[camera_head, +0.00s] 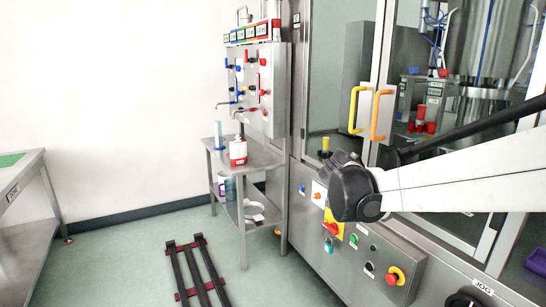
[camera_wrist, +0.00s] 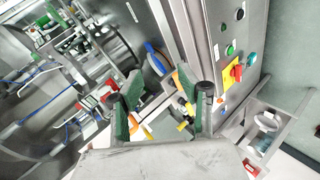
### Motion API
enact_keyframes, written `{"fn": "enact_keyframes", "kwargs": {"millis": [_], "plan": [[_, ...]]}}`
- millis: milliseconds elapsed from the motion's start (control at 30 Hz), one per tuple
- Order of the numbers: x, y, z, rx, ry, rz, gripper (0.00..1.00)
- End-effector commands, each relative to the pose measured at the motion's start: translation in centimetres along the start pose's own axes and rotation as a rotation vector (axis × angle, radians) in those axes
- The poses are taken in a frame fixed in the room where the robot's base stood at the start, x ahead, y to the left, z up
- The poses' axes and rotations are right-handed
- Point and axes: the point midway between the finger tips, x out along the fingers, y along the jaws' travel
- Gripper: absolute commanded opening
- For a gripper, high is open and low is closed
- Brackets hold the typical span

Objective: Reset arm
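My gripper (camera_wrist: 162,104) shows at the bottom middle of the wrist view. Its two green and black fingers stand well apart, with nothing clearly held between them. The camera is tilted, so the machine looks rotated behind the fingers. In the head view my white arm reaches in from the right, its black joint in front of the machine's lower panel. The gripper itself cannot be made out there.
The machine's glass doors have a yellow handle (camera_head: 355,110) and an orange handle (camera_head: 379,115). Below is a control panel (camera_head: 375,260) with buttons. A steel side table (camera_head: 262,158) holds a red and white bottle (camera_head: 238,152). Floor at left centre is open around a dark rack (camera_head: 198,272).

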Motion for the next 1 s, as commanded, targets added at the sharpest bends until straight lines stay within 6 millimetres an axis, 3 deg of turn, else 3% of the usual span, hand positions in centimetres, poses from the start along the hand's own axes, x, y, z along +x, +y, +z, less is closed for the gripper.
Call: {"fn": "enact_keyframes", "kwargs": {"millis": [167, 467, 1000], "plan": [[-3.8, 0.5, 4.0, 0.069, 0.013, -0.120, 0.36], [-9.9, -0.5, 10.4, 0.194, 0.042, -0.317, 0.36], [-19.9, -5.8, 20.7, 0.447, 0.097, -0.648, 0.36]]}}
